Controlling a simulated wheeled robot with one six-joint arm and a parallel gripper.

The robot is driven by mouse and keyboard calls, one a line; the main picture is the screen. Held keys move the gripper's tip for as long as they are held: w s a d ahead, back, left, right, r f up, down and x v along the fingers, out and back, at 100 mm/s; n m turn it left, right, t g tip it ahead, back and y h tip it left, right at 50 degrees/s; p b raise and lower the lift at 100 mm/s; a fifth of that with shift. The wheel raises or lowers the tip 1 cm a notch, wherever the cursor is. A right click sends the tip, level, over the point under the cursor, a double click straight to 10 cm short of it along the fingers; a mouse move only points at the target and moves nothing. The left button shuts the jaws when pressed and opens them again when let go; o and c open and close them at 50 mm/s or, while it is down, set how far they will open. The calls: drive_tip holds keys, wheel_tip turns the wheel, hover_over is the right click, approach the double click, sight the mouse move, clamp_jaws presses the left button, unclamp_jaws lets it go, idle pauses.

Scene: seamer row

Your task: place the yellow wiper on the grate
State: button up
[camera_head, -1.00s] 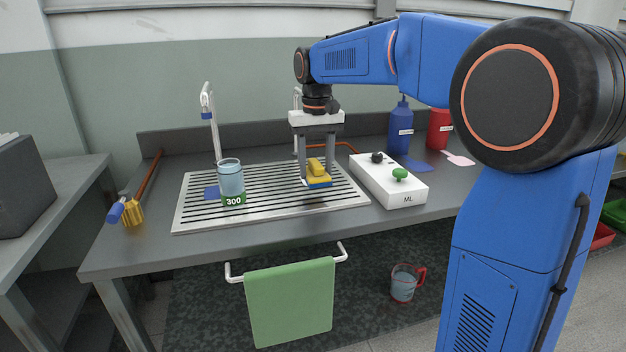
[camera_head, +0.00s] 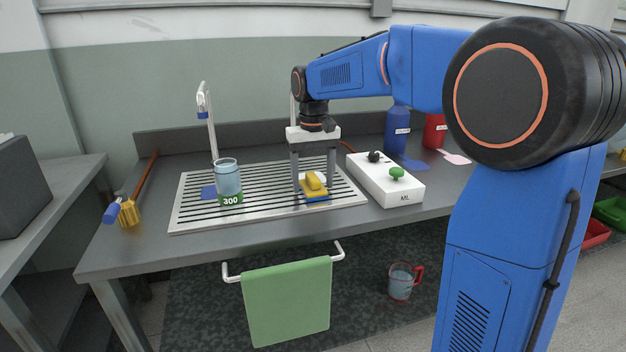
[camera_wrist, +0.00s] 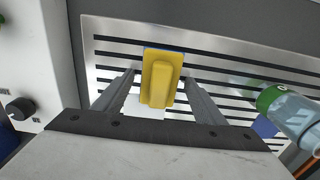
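The yellow wiper (camera_head: 315,182) has a yellow handle block on a thin blue base. It lies on the right part of the slotted metal grate (camera_head: 260,209). My gripper (camera_head: 314,191) is above it with one finger on each side. In the wrist view the wiper (camera_wrist: 161,78) sits between the two fingers, with a visible gap on both sides, so the gripper is open. A white patch (camera_wrist: 143,107) shows under or beside the wiper's near end.
A beaker (camera_head: 229,181) marked 300 stands on the grate left of the wiper. A white box (camera_head: 385,182) with black and green knobs is close on the right. A tap (camera_head: 208,120) rises behind. A brush (camera_head: 128,212) lies at the left.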

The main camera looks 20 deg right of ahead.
sight(313, 177)
drive_tip(key=shift+r, duration=0.1)
wheel_tip(313, 177, up, 12)
idle(0.5)
drive_tip(key=s+d+f+t, duration=0.1)
drive_tip(key=s+d+f, duration=0.15)
drive_tip(key=s, duration=0.65)
drive_tip(key=s+d+f+t, duration=0.15)
drive_tip(key=s+f, duration=0.25)
drive_tip(key=s, duration=0.6)
drive_tip(key=s+d+f+t, duration=0.2)
drive_tip(key=s+f, duration=1.2)
drive_tip(key=f, duration=0.1)
drive_tip(key=shift+s+d, duration=0.25)
drive_tip(key=shift+d, duration=0.1)
drive_tip(key=shift+r, duration=0.1)
